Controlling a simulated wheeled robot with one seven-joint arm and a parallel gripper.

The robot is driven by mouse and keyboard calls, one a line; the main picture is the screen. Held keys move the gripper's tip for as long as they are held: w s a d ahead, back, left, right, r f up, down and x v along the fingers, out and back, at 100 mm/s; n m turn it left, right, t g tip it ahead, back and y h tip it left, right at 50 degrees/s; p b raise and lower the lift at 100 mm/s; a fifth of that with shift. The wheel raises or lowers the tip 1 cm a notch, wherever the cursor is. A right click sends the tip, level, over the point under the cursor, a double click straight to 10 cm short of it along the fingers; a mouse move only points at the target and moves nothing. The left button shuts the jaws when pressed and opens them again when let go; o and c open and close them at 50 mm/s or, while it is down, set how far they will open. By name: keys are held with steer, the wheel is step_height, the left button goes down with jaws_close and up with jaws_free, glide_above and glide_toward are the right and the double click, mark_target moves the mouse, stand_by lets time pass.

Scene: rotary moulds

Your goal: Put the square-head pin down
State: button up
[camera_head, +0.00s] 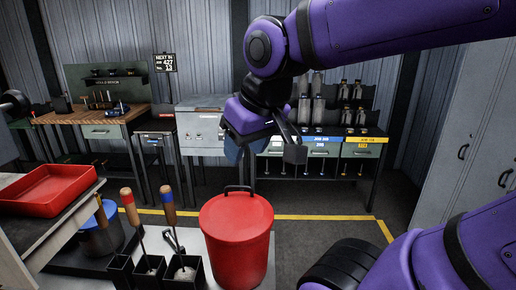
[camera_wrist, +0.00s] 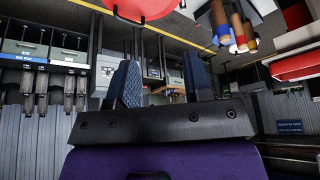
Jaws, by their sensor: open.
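My gripper (camera_head: 264,150) is raised in the middle of the head view, in front of the rack and above the red bin. In the wrist view, my gripper (camera_wrist: 161,84) shows two blue-padded fingers spread apart, with no object held between them. I cannot pick out a square-head pin for certain. Several thin pin-like items (camera_head: 266,170) hang below the green boxes of the rack (camera_head: 340,150) at the back. Their heads are too small to tell, and my gripper hides part of the rack.
A red lidded bin (camera_head: 237,240) stands in front. Left of it, handled tools (camera_head: 131,211) stand in black holders. A red tray (camera_head: 45,190) lies on a table at the left. A wooden workbench (camera_head: 92,114) and a grey cabinet (camera_head: 202,125) stand behind. Yellow-lined floor lies between.

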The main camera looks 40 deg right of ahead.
steer(key=shift+s+d+r, duration=0.1)
steer(key=shift+s+r, duration=0.05)
steer(key=shift+s, duration=1.05)
steer(key=shift+o, duration=1.3)
steer(key=shift+s+t, duration=0.25)
steer(key=shift+t, duration=0.05)
steer(key=shift+w, duration=0.1)
